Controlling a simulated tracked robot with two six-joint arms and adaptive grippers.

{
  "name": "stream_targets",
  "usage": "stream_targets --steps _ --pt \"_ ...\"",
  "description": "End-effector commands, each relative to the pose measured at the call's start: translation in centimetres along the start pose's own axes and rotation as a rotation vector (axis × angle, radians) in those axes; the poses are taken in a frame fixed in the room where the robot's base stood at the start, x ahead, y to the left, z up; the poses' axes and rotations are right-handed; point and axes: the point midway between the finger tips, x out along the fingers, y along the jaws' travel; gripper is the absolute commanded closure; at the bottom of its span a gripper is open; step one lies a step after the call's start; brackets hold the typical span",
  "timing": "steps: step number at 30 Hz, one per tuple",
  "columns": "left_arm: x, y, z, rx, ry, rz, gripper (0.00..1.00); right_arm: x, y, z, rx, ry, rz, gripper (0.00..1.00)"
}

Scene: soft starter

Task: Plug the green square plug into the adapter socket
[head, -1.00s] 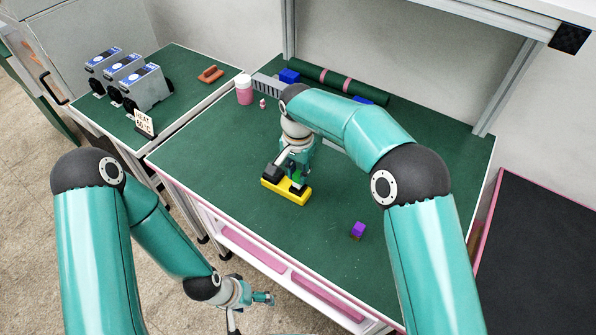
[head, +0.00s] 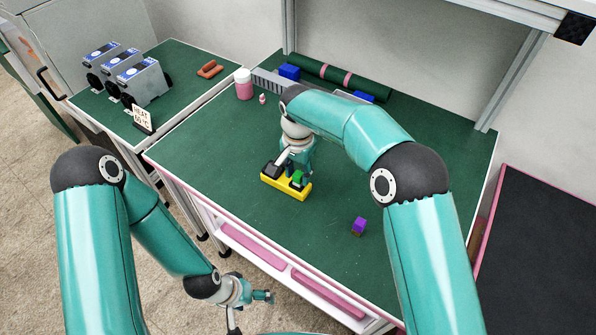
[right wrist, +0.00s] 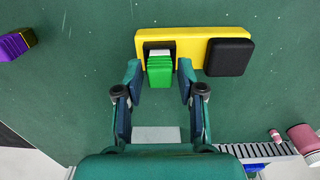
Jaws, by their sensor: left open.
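The yellow adapter (head: 290,192) lies on the green bench; it also shows in the right wrist view (right wrist: 196,37). A black block (right wrist: 229,57) sits at one end of it. The green plug (right wrist: 159,71) stands at the dark socket (right wrist: 150,46) at the other end, with a pale part showing beside it; I cannot tell how deep it sits. The plug also shows in the head view (head: 297,178). My right gripper (right wrist: 161,76) is open, its fingers apart on both sides of the plug with gaps. My left gripper (head: 262,297) is open and empty, low before the bench.
A purple block (head: 359,225) lies on the bench to the right. A pink jar (head: 244,89), blue blocks (head: 289,72) and a green roll (head: 340,82) are at the back. Grey devices (head: 145,83) stand on the left table. The bench's front middle is clear.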

Motion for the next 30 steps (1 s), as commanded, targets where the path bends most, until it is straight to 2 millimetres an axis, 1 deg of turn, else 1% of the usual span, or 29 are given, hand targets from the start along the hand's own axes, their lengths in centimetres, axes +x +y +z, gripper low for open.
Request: stream_targets --steps 10,14,17,20,24,30 --pt "0.0 0.0 0.0 0.000 0.000 0.000 0.19 -0.1 0.0 0.0 0.000 0.000 0.000 0.47" --pt "-0.1 0.0 0.0 0.000 0.000 0.000 0.19 -0.7 -0.1 0.0 0.000 0.001 -0.002 0.47" --pt "-0.1 0.0 0.0 0.000 0.000 0.000 0.19 -1.8 -0.1 -0.1 0.000 0.002 -0.003 0.47" --pt "-0.1 0.0 0.0 0.000 0.000 0.000 0.19 -3.5 -0.1 -0.1 0.000 0.002 -0.004 0.47" --pt "-0.1 0.0 0.0 0.000 0.000 0.000 0.19 -6.5 -0.1 -0.1 0.001 0.003 -0.006 0.47" --pt "-0.1 0.0 0.0 0.000 0.000 0.000 0.19 -9.9 -0.1 -0.1 0.000 0.002 -0.003 0.47"
